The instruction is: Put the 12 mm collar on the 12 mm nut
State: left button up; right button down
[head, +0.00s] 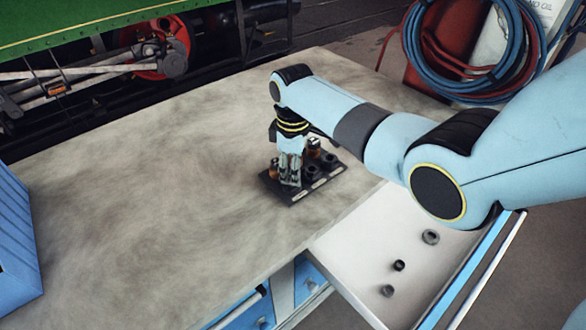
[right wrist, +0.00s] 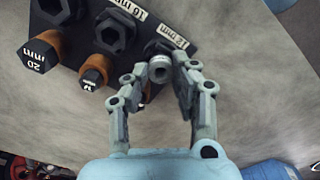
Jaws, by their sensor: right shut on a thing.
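My right gripper (head: 289,180) is low over the black board (head: 325,182) on the bench. In the right wrist view its two fingertips (right wrist: 160,72) are shut on a small grey collar (right wrist: 159,66). The collar is over or just beside a dark hex nut (right wrist: 152,46) next to the label "12 mm" (right wrist: 167,35). The collar and fingers hide part of this nut, and I cannot tell whether collar and nut touch. My left gripper is not in view.
The board also bears a 16 mm nut (right wrist: 114,32) and orange posts with dark caps, one marked "20 mm" (right wrist: 38,56). An open drawer (head: 345,255) holds three loose dark rings. The bench (head: 150,190) left of the board is clear. A blue box (head: 15,240) stands far left.

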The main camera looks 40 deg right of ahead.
jog(key=shift+r+p, duration=0.1)
jog(key=shift+p, duration=0.2)
jog(key=shift+s+f, duration=0.1)
jog(key=shift+f, duration=0.1)
dwell(1.1)
jog(key=c, duration=0.8)
grip_release()
jog(key=shift+c, duration=0.2)
jog(key=shift+r, duration=0.1)
notch_tip(320, 180, up, 7)
jog(key=p, duration=0.5)
dwell(0.4)
